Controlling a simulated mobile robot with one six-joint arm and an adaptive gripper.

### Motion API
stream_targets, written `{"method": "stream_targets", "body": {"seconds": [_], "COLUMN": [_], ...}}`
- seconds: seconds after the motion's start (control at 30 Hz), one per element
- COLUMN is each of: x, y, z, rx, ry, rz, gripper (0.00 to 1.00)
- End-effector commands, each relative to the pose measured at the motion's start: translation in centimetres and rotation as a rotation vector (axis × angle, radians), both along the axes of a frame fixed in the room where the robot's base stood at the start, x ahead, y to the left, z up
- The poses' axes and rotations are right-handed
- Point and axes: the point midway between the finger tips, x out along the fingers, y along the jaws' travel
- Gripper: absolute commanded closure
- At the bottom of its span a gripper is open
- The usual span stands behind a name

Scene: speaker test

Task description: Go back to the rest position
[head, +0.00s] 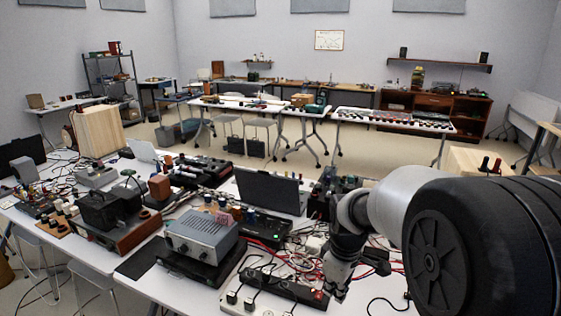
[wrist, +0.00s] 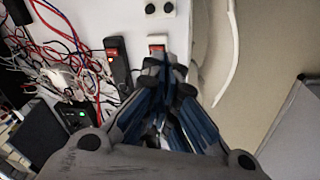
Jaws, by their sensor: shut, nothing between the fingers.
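A black power strip (wrist: 117,68) with a lit red switch lies left of the fingers.
Red and white cables (wrist: 72,40) tangle left of the gripper. In the head view, a silver amplifier (head: 202,235), an open laptop (head: 270,190) and a black power strip (head: 283,286) stand left of my arm. Bare floor (wrist: 245,60) shows to the right in the wrist view.

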Motion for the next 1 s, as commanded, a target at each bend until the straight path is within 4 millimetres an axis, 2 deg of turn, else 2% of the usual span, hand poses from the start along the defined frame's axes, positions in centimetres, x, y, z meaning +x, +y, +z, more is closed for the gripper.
{"method": "stream_targets", "body": {"seconds": [0.03,0.2,0.4,0.6,0.7,0.83,1.0], "x": [-1.3,-7.2,-14.8,-21.7,-24.0,-25.6,-26.0], "y": [-0.1,-0.5,-0.8,-1.0,-1.0,-1.0,-1.0], "z": [2.0,7.4,11.1,11.9,11.7,11.3,11.2], "rx": [0.008,0.049,0.112,0.185,0.214,0.237,0.243], "ry": [-0.024,-0.084,-0.155,-0.216,-0.236,-0.249,-0.252], "rz": [-0.046,-0.242,-0.475,-0.686,-0.763,-0.821,-0.836], "gripper": [1.0,1.0,1.0,1.0,1.0,1.0,1.0]}}
